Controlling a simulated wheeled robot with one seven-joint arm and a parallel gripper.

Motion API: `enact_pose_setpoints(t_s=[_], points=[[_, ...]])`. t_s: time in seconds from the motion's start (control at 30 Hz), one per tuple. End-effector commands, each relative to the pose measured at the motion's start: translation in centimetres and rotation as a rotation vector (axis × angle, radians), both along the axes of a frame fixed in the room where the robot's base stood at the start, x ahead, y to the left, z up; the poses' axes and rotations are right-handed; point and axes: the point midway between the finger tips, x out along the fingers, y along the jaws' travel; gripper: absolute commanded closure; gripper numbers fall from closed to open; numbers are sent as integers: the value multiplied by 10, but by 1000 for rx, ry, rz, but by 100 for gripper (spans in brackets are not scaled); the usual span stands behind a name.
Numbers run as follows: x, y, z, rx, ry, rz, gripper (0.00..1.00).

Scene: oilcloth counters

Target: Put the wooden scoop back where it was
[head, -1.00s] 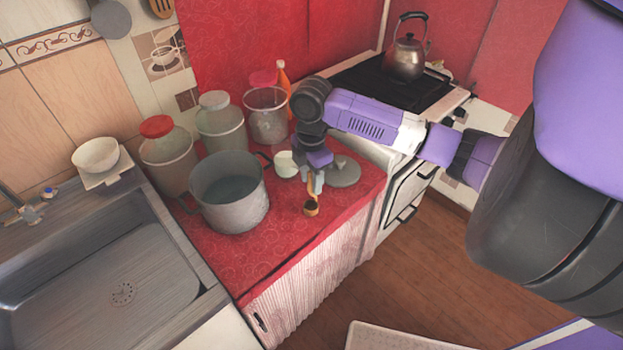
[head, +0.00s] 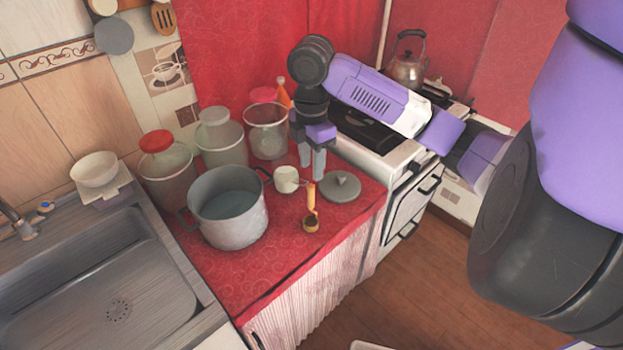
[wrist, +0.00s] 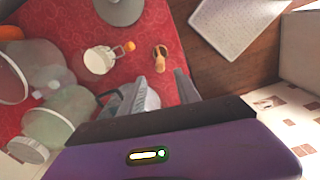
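The wooden scoop (head: 311,211) is on the red-covered counter, in front of the white mug (head: 287,179) and the grey pot lid (head: 341,187). Its handle points up in the head picture; I cannot tell whether it lies flat or stands. The scoop also shows in the wrist view (wrist: 160,58), beyond my fingertips and apart from them. My gripper (head: 312,172) is above the counter behind the scoop, fingers apart with nothing between them. The mug appears left of the scoop in the wrist view (wrist: 99,61).
A large grey pot (head: 230,208) stands left of the mug. Behind it are a red-lidded jar (head: 167,175), a white-lidded jar (head: 221,145) and a clear container (head: 267,135). The stove with a kettle (head: 407,67) is at the right, the sink (head: 110,285) at the left. The counter's front strip is clear.

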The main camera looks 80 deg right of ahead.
Motion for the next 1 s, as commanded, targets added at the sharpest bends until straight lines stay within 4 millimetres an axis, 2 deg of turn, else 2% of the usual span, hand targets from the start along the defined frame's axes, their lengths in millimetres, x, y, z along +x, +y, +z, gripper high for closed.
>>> enact_pose_setpoints(t_s=[0.1,0.3,0.37,0.43,0.57,0.6,0.7,0.83,0.9,1.0], points=[[0,0,10,0,0,1,61],[4,3,13,4,-10,3,61],[15,10,11,14,-41,7,61],[41,28,7,35,-112,12,61],[115,84,5,122,-328,7,61],[138,106,7,160,-405,-4,61],[189,159,17,263,-582,-46,61],[235,221,33,410,-773,-132,61],[251,251,40,490,-856,-192,61],[265,288,48,599,-956,-291,61]])
